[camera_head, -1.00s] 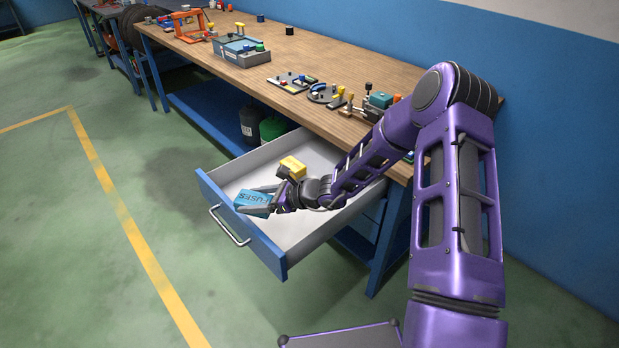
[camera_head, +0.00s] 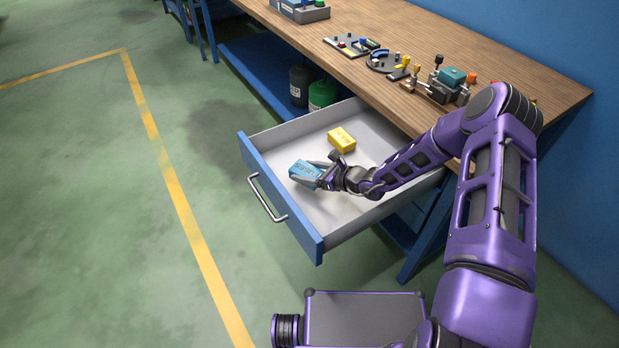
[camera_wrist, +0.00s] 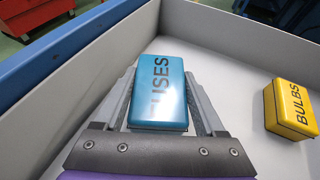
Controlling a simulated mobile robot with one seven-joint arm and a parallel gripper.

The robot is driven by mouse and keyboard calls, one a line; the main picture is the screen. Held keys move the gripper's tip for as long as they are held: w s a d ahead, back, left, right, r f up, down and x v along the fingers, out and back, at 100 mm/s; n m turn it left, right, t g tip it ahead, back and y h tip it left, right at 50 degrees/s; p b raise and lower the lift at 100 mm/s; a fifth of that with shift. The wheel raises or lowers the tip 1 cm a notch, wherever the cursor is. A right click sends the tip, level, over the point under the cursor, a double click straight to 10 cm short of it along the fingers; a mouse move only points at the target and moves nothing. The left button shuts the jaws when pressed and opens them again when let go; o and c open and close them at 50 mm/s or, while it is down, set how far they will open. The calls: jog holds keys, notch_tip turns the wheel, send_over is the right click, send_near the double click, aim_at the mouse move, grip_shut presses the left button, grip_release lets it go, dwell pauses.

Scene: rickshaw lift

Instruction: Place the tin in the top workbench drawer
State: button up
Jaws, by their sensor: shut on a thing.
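The blue tin (camera_head: 306,172) is held between the fingers of my gripper (camera_head: 318,172), inside the outline of the open drawer (camera_head: 345,222). In the wrist view the tin (camera_wrist: 162,80) reads "FUSES", with a gripper finger (camera_wrist: 165,105) along each side. Its lid faces the camera. I cannot tell whether its underside touches the drawer floor. The drawer is pulled out from under the workbench (camera_head: 440,60), with a blue front and white inside.
A yellow tin (camera_head: 341,139) marked "BULBS" in the wrist view (camera_wrist: 290,108) lies in the drawer, apart from the blue tin. The drawer floor around is bare. Clamps and small parts (camera_head: 440,85) sit on the bench top. A green container (camera_head: 322,95) stands below.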

jog(key=shift+f, duration=1.7)
jog(key=shift+f+b, duration=0.2)
jog(key=shift+b, duration=0.15)
jog(key=o, duration=1.4)
jog(key=shift+r, duration=0.1)
jog(key=shift+r+p, duration=0.2)
jog(key=shift+p, duration=0.1)
jog(key=v, duration=0.7)
jog(key=shift+s+d, duration=0.1)
jog(key=shift+d, duration=0.1)
